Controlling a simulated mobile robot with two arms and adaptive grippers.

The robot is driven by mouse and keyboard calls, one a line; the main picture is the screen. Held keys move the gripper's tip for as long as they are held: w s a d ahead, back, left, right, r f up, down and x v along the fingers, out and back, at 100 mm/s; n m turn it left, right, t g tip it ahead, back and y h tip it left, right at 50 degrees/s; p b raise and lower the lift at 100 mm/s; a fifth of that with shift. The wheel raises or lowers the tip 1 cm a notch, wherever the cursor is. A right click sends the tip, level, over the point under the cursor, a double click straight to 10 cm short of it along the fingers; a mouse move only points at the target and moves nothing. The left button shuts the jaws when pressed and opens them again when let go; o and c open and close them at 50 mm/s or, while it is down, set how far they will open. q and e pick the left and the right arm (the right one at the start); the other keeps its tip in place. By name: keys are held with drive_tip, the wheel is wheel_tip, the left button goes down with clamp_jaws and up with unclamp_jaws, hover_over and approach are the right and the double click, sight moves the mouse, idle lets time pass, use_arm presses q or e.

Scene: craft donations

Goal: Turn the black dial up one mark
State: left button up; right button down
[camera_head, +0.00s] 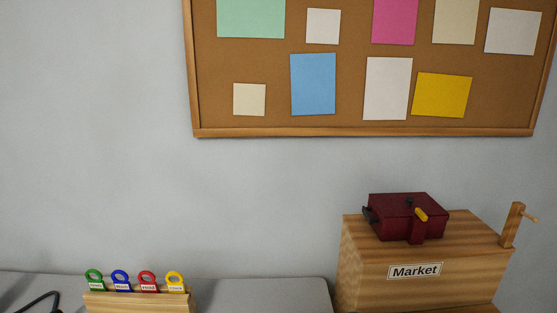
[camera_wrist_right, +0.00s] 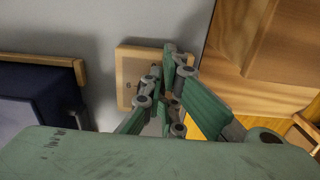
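In the head view a dark red box (camera_head: 405,215) sits on top of a wooden box labelled "Market" (camera_head: 365,275). My right gripper (camera_wrist_right: 170,92) shows only in the right wrist view, with green fingers and grey joints. Whether its fingers are apart or shut is unclear. My left gripper is not in view.
A wooden crank (camera_head: 512,225) stands at the wooden box's right end. A wooden holder (camera_head: 137,302) with coloured ring tags is at lower left. A corkboard (camera_head: 230,60) hangs above. In the wrist view a pale wooden panel (camera_wrist_right: 125,66) is behind the fingers.

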drive_tip(key=shift+a+b, duration=0.3)
drive_tip(key=shift+a, duration=0.65)
drive_tip(key=shift+s+a, duration=0.2)
drive_tip(key=shift+a, duration=0.05)
drive_tip(key=shift+w+b, duration=0.1)
drive_tip(key=shift+b, duration=0.2)
drive_tip(key=shift+w+a, duration=0.2)
drive_tip(key=shift+w, duration=0.15)
wheel_tip(320, 180, up, 6)
drive_tip(key=p, duration=0.3)
drive_tip(key=shift+p, duration=0.3)
